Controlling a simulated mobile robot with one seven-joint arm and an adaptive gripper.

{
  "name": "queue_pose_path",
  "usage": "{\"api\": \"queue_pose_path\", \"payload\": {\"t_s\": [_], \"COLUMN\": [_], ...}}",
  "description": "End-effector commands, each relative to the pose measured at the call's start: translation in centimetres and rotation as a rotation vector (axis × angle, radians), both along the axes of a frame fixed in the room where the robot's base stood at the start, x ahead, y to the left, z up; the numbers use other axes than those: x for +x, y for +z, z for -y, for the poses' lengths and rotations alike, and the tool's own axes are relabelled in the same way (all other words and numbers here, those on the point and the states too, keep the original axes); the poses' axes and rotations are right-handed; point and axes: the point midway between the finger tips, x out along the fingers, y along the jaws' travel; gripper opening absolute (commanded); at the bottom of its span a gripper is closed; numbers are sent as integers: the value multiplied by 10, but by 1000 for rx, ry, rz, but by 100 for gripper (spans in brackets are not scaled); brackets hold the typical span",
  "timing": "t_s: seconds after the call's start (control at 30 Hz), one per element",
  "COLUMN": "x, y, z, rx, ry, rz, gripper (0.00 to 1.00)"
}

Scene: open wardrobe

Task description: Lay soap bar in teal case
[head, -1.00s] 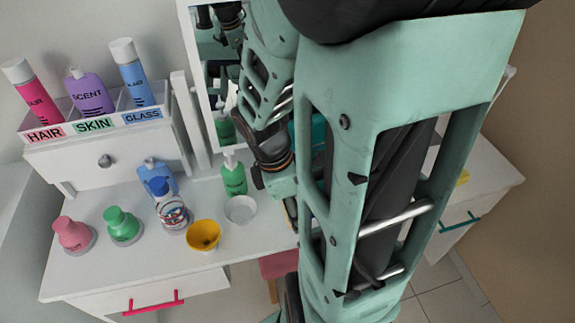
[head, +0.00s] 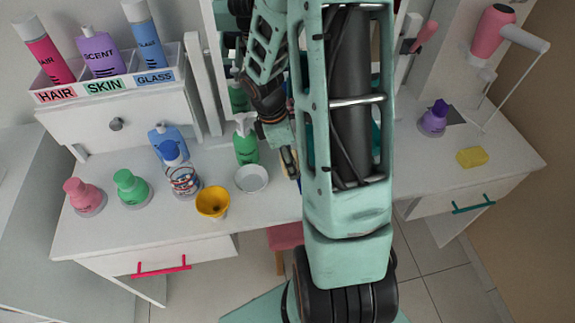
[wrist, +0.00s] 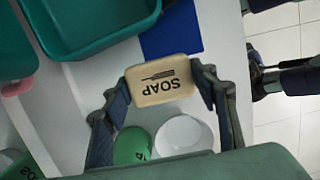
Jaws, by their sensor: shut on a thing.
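My gripper (wrist: 163,78) is shut on the cream soap bar (wrist: 160,84), with a finger on each side, in the wrist view. The word SOAP is upside down there. In the head view my arm hides most of the gripper, and only an edge of the soap bar (head: 289,163) shows beside it. The open teal case (wrist: 95,48) is at the top left of the wrist view, apart from the soap bar; its inside looks empty where visible. A second teal piece (wrist: 14,60) is at the left edge; I cannot tell whether it belongs to the case.
A green bottle (head: 246,145), white bowl (head: 251,179) and yellow cup (head: 212,203) stand left of my gripper. A blue flat piece (wrist: 172,32) lies beside the case.

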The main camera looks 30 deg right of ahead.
Motion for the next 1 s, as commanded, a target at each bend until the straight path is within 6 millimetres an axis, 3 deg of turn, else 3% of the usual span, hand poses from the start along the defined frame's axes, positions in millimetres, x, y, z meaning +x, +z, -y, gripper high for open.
{"api": "queue_pose_path", "payload": {"t_s": [0.23, 0.43, 0.8, 0.83, 1.0], "x": [10, 10, 10, 10, 10], "y": [-12, -41, -45, -45, -44], "z": [2, 2, 2, 2, 2], "rx": [0, 0, 0, 0, 0], "ry": [1, 1, 0, 0, 0], "rz": [0, -1, 1, 1, 1], "gripper": [24, 24, 24, 56, 71]}}
